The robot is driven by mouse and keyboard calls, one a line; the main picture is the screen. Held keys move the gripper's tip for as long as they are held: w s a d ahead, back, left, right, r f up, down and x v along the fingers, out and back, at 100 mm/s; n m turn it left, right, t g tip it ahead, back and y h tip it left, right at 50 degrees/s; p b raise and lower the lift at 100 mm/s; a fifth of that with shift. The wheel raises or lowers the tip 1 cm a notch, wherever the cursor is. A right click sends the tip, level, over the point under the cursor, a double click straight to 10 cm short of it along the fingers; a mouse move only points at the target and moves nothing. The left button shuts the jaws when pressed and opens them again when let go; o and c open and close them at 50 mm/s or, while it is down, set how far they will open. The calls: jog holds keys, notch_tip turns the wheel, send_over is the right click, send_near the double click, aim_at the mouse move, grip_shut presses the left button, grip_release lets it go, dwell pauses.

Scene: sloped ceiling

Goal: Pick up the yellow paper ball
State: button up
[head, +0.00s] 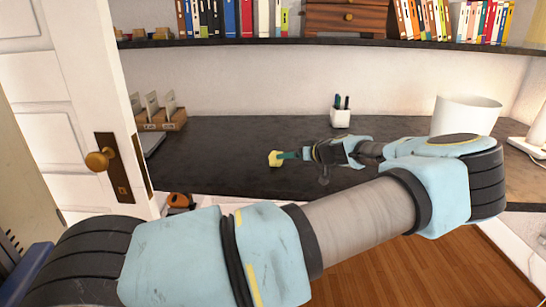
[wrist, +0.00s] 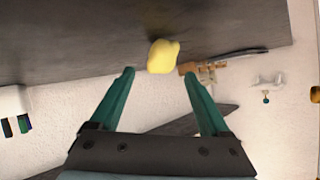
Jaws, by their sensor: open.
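The yellow paper ball (head: 275,158) lies on the dark desk top (head: 225,140) in the head view, right at the tip of my gripper (head: 290,155). In the wrist view the ball (wrist: 163,56) sits just beyond the fingertips, between their lines. My gripper (wrist: 158,73) is open, with its two green fingers spread to either side and nothing between them. In the head view the far finger and any contact with the ball are too small to tell.
A white pen cup (head: 340,117) stands behind my gripper, and a white bin-like pot (head: 466,115) is at the right. A wooden file holder (head: 162,118) is at the back left. An open white door (head: 85,90) stands at the left. The desk around the ball is clear.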

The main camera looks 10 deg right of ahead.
jog(key=x, duration=0.3)
jog(key=shift+p, duration=0.35)
jog(key=p+x, duration=0.2)
jog(key=x, duration=0.3)
jog(key=shift+a+r+p, duration=0.1)
jog(key=shift+r+p, duration=0.1)
jog(key=shift+p, duration=0.2)
jog(key=shift+w+f, duration=0.15)
jog(key=shift+f, duration=0.05)
jog(key=shift+c, duration=0.3)
jog(key=c, duration=1)
